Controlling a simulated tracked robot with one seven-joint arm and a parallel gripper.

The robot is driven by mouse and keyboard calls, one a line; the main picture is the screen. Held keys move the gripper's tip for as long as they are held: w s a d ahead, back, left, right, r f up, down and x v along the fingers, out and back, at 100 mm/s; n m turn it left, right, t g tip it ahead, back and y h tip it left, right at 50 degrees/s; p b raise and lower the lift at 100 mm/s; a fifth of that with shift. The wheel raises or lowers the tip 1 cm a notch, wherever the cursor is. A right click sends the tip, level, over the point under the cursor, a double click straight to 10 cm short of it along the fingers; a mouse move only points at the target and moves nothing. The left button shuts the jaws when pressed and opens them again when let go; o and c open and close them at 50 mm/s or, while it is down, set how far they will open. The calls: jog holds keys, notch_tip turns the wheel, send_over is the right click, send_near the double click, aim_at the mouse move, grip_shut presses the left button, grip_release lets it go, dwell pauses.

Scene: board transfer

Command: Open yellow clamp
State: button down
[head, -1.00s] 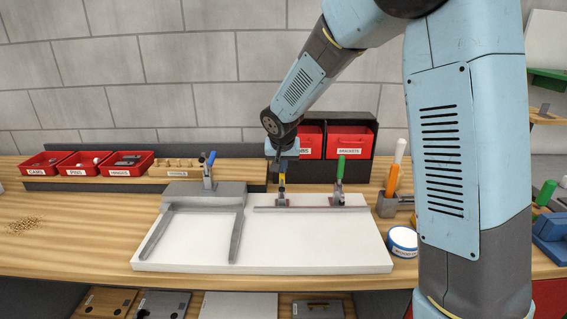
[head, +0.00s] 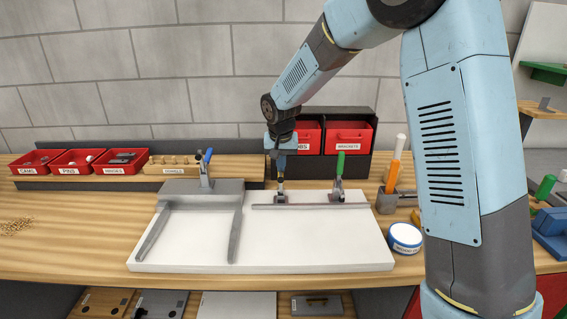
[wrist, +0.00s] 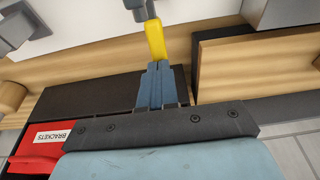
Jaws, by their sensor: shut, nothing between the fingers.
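The yellow clamp (head: 281,197) stands on the rail at the back of the white board (head: 310,240). My gripper (head: 280,172) points down directly over it and hides much of its handle. In the wrist view the yellow handle (wrist: 155,40) lies just beyond the tips of my shut fingers (wrist: 157,72). The fingers hold nothing; whether their tips touch the handle I cannot tell.
A green-handled clamp (head: 339,180) stands to the right on the same rail. A blue-handled clamp (head: 206,170) stands to the left on a grey block. Red bins (head: 347,138) in a dark rack are close behind my gripper. A round white tub (head: 404,236) sits right of the board.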

dwell(0.4)
jog(key=shift+w+r, duration=0.1)
jog(key=shift+r, duration=0.15)
jog(key=w+v, duration=0.1)
jog(key=v, duration=1.2)
jog(key=s+d+r, duration=0.6)
jog(key=s+d, duration=0.1)
jog(key=d, duration=0.3)
jog(key=s+d+f+t, duration=0.1)
jog(key=s+d, duration=0.7)
jog(key=s, duration=0.4)
jog(key=s+d+f+t, duration=0.1)
jog(key=s+d, duration=0.7)
jog(key=s, duration=0.5)
jog(key=shift+d+f+m+t, duration=0.2)
jog(key=shift+m+t, duration=0.1)
